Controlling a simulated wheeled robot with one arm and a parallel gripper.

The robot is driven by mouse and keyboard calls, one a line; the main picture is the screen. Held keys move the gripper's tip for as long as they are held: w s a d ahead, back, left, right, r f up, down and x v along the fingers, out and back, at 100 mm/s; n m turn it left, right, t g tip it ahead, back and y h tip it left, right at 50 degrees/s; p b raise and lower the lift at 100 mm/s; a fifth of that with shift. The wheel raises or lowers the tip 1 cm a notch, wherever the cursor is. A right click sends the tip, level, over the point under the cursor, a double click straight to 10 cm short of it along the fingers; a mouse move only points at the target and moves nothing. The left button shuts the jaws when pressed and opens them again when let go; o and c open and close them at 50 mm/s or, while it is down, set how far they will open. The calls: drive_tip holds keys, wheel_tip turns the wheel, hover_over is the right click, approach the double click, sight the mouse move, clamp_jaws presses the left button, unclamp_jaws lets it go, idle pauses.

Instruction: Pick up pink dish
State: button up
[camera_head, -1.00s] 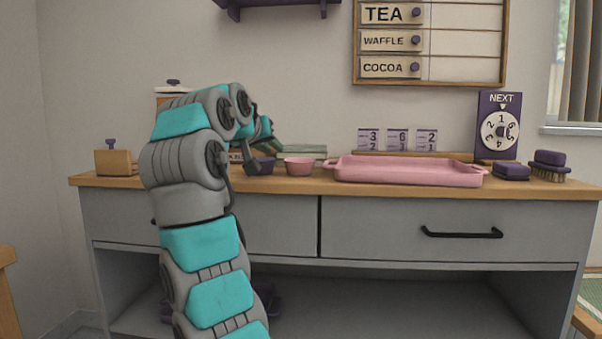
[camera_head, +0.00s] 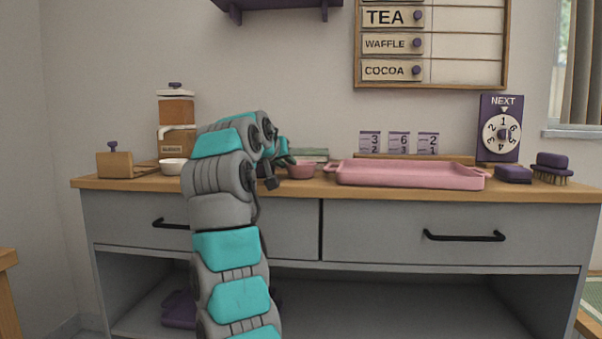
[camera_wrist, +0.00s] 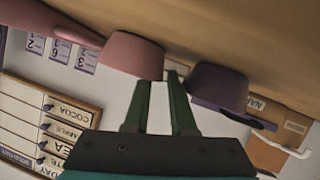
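The small pink dish (camera_head: 301,172) stands on the wooden counter, left of the pink tray. It also shows in the wrist view (camera_wrist: 133,55), where the picture is turned nearly upside down. My gripper (camera_wrist: 160,77) is open, with two green fingers reaching toward the counter at the pink dish. One finger's tip is hidden by the dish's rim. The other finger passes beside the dish, in the gap next to a purple dish (camera_wrist: 218,87). I cannot tell whether either finger touches the pink dish. In the head view my arm hides most of the gripper.
The pink tray (camera_head: 410,175) fills the counter to the right. A white bowl (camera_head: 173,166), a wooden box (camera_head: 114,164) and a dispenser (camera_head: 176,112) stand left. Green books (camera_head: 310,154) lie behind the dish. A purple dial box (camera_head: 499,128) stands at the back right.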

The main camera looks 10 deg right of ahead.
clamp_jaws()
idle(0.3)
drive_tip(key=shift+r, duration=0.15)
wheel_tip(320, 180, up, 7)
drive_tip(key=p, duration=0.3)
drive_tip(key=shift+s+d+p, duration=0.1)
drive_tip(key=shift+p, duration=0.3)
wheel_tip(320, 180, up, 2)
drive_tip(key=shift+r+p, duration=0.1)
drive_tip(key=shift+p, duration=1)
drive_tip(key=shift+r+p, duration=0.2)
drive_tip(key=shift+p, duration=0.1)
